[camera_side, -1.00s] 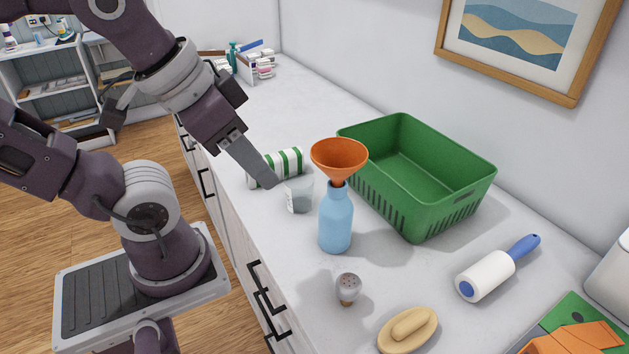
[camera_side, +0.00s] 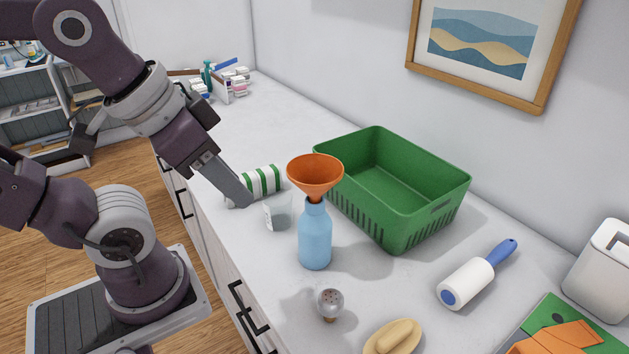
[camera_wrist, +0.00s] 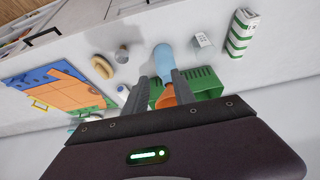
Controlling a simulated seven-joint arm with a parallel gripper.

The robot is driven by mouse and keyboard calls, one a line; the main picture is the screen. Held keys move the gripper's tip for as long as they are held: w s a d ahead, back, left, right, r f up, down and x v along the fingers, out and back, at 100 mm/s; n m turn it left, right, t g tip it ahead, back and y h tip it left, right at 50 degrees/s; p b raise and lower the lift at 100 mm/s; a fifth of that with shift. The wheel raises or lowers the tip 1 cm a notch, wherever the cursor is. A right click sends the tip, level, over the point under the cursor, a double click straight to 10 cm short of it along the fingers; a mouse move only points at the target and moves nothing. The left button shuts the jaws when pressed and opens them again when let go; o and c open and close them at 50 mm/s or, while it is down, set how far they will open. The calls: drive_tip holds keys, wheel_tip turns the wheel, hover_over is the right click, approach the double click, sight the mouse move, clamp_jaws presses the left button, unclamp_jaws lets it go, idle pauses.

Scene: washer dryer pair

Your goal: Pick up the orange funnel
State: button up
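The orange funnel (camera_side: 315,174) sits upright, wide mouth up, with its spout in the neck of a blue bottle (camera_side: 315,243) on the white counter. My gripper (camera_side: 246,202) is to the left of the funnel in the side view, with a visible gap between them. In the wrist view my gripper (camera_wrist: 160,75) has its two fingers apart and nothing clamped between them. The funnel (camera_wrist: 168,93) shows between the fingers there, partly hidden by the right finger and the gripper body. The bottle (camera_wrist: 163,60) shows beyond the fingertips.
A green basket (camera_side: 457,204) stands close behind the funnel. A clear cup (camera_side: 279,213) and a green-striped roll (camera_side: 260,181) lie near my gripper.

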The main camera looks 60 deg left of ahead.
sight(304, 187)
drive_tip(key=w+f+m+y, duration=0.1)
drive_tip(key=w+m, duration=0.2)
drive_tip(key=m, duration=0.1)
drive_tip(key=w+f+m, duration=0.2)
drive_tip(key=w+m, duration=0.2)
drive_tip(key=m, duration=0.1)
drive_tip(key=w+f+m+y, duration=0.1)
drive_tip(key=w+f+m, duration=0.1)
drive_tip(key=w+m, duration=0.2)
drive_tip(key=shift+d+t+y, duration=0.2)
drive_tip(key=shift+t+y, duration=0.1)
drive_tip(key=shift+w+a+f, duration=0.1)
drive_tip(key=shift+w+f, duration=0.15)
drive_tip(key=shift+f, duration=0.05)
clamp_jaws()
